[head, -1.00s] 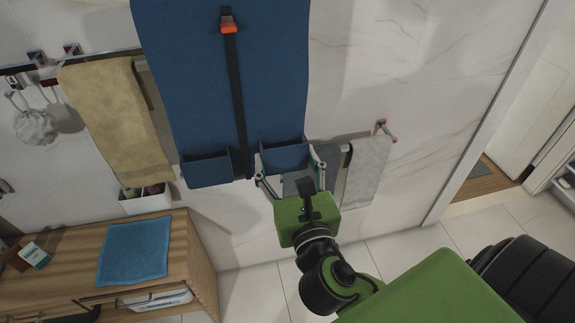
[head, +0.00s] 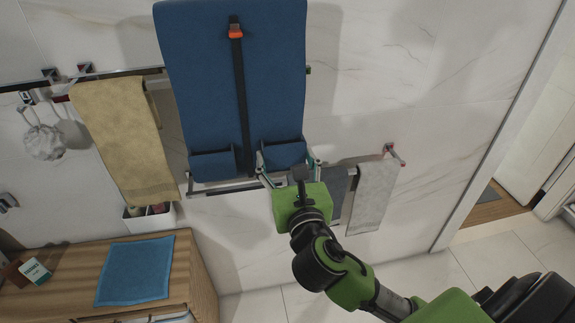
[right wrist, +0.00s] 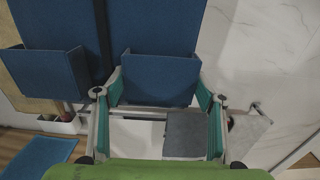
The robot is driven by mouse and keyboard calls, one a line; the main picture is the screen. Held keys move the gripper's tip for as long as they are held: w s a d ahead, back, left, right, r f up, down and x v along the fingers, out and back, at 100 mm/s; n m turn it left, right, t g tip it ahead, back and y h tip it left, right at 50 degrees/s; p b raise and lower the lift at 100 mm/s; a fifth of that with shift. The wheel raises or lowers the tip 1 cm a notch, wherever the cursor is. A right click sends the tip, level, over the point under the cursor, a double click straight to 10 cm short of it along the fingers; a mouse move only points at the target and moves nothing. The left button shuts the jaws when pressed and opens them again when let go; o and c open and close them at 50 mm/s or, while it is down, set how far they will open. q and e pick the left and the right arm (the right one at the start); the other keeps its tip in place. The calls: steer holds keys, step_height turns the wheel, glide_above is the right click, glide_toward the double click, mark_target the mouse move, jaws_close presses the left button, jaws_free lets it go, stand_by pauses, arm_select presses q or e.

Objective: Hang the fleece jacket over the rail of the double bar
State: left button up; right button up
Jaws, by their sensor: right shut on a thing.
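The fleece jacket (head: 205,75) is a large blue, flat, stiff-looking piece with a dark strip, an orange tab and two pockets at its lower edge. My right gripper (head: 288,166) is shut on the jacket at its lower right pocket, also seen in the right wrist view (right wrist: 158,82). The jacket stands up in front of the wall. A metal rail (head: 225,187) shows just below its lower edge; I cannot tell whether they touch. An upper rail (head: 110,75) runs behind the jacket's left side. Which rail belongs to the double bar is unclear. My left gripper is out of view.
A yellow towel (head: 125,140) hangs left of the jacket. A light grey towel (head: 374,195) and a darker cloth (head: 336,188) hang at the right. Below left stand a white bin (head: 150,217) and a wooden cabinet (head: 190,275) with a blue cloth (head: 135,270).

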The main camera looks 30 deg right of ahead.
steer(key=shift+b+x, duration=0.3)
steer(key=shift+x, duration=1.3)
steer(key=shift+b+x, duration=0.85)
steer(key=shift+x, duration=1.05)
step_height(320, 180, down, 14)
steer(key=b, duration=0.8)
steer(key=shift+f, duration=0.1)
steer(key=o, duration=1.7)
steer(key=shift+o, duration=0.2)
